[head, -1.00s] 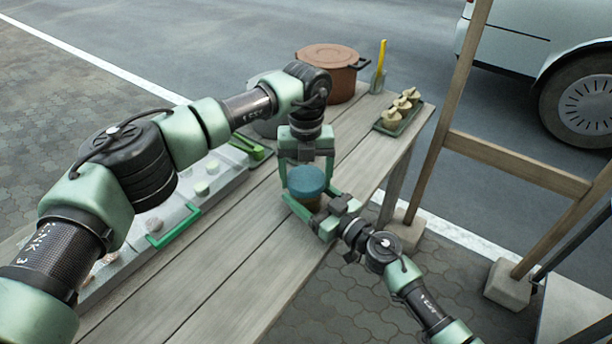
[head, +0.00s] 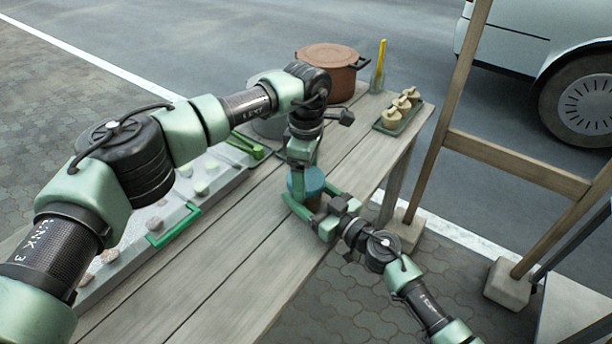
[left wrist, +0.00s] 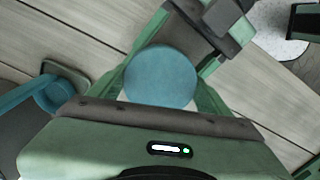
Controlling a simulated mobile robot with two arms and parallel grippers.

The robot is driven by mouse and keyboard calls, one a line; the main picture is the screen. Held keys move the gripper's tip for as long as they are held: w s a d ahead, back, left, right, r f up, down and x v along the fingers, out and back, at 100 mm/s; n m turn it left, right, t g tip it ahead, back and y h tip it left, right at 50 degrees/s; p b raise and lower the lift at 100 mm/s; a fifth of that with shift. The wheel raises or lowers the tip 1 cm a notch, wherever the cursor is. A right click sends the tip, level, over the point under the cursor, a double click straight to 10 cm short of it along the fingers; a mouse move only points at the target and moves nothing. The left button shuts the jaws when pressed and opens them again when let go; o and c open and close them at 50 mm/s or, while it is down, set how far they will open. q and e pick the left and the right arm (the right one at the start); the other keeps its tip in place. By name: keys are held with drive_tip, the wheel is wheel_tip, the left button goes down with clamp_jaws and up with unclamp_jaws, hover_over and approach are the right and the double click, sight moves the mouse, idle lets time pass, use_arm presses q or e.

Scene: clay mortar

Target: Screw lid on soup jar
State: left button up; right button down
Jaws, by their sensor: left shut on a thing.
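The blue round lid (head: 310,182) sits on top of the soup jar (head: 313,204), near the right edge of the wooden table. Only a little of the jar's brownish side shows below the lid. My left gripper (head: 303,170) points down from above and is shut on the lid. In the left wrist view the lid (left wrist: 160,77) lies between its two green fingers. My right gripper (head: 318,213) comes in from the lower right and is shut around the jar's body. It also shows at the top of the left wrist view (left wrist: 195,35). The thread between lid and jar is hidden.
A brown pot (head: 327,62), a yellow-handled tool in a holder (head: 377,78) and a small tray (head: 392,128) with several pale pieces stand farther back. A long light tray with green handles (head: 174,228) lies left. The front planks (head: 230,290) are clear.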

sight(317, 201)
use_arm(q)
drive_tip(key=o, duration=1.5)
drive_tip(key=shift+o, duration=0.2)
wheel_tip(317, 201, up, 12)
use_arm(e)
drive_tip(key=shift+c, duration=0.4)
unclamp_jaws()
drive_tip(key=v, duration=0.8)
drive_tip(key=shift+p, duration=0.4)
use_arm(q)
drive_tip(key=shift+r, duration=0.4)
